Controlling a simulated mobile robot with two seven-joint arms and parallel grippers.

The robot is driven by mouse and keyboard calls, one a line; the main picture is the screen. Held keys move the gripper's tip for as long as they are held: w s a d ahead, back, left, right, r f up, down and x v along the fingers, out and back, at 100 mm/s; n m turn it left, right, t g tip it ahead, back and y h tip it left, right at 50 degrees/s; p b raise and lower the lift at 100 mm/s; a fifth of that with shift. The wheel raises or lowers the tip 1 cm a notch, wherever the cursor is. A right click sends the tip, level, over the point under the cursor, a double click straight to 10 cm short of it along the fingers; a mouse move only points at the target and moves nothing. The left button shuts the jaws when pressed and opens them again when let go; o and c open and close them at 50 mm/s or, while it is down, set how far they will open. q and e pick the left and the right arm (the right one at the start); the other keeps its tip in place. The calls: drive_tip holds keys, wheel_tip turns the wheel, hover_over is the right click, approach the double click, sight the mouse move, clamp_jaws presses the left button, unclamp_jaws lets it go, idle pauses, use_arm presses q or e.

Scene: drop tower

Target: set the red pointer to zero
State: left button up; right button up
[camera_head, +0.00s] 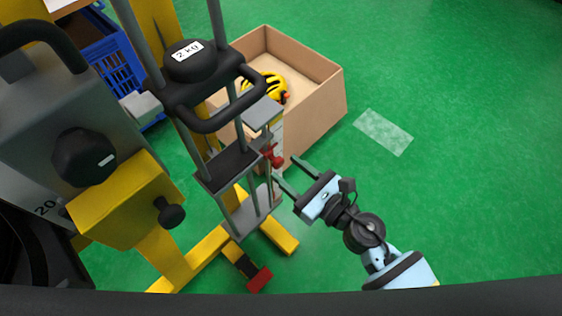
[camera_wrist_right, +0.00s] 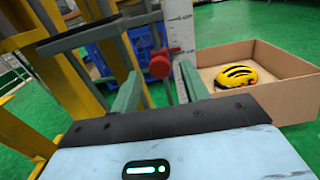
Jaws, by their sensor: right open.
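The red pointer (camera_head: 272,155) sits on the tower beside a pale vertical scale (camera_head: 279,134), below a small grey plate. In the right wrist view the red pointer (camera_wrist_right: 160,65) shows as a round knob at the left edge of the white scale (camera_wrist_right: 180,40). My right gripper (camera_head: 287,173) is open and empty, with its fingers pointing towards the pointer, close to it but seemingly apart. In the wrist view its two fingers (camera_wrist_right: 160,88) stand on either side below the knob. The scale's markings are too small to read. My left gripper is not in view.
A black 2 kg weight (camera_head: 190,62) with a handle hangs between the tower's rods. A cardboard box (camera_head: 318,112) holding a yellow helmet (camera_head: 266,86) stands behind. A blue crate (camera_head: 108,62) is at the back left.

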drive_tip(key=v, duration=0.4)
drive_tip(key=shift+o, duration=0.3)
drive_tip(key=p+x, duration=0.5)
drive_tip(key=shift+w+a, duration=0.2)
idle(0.9)
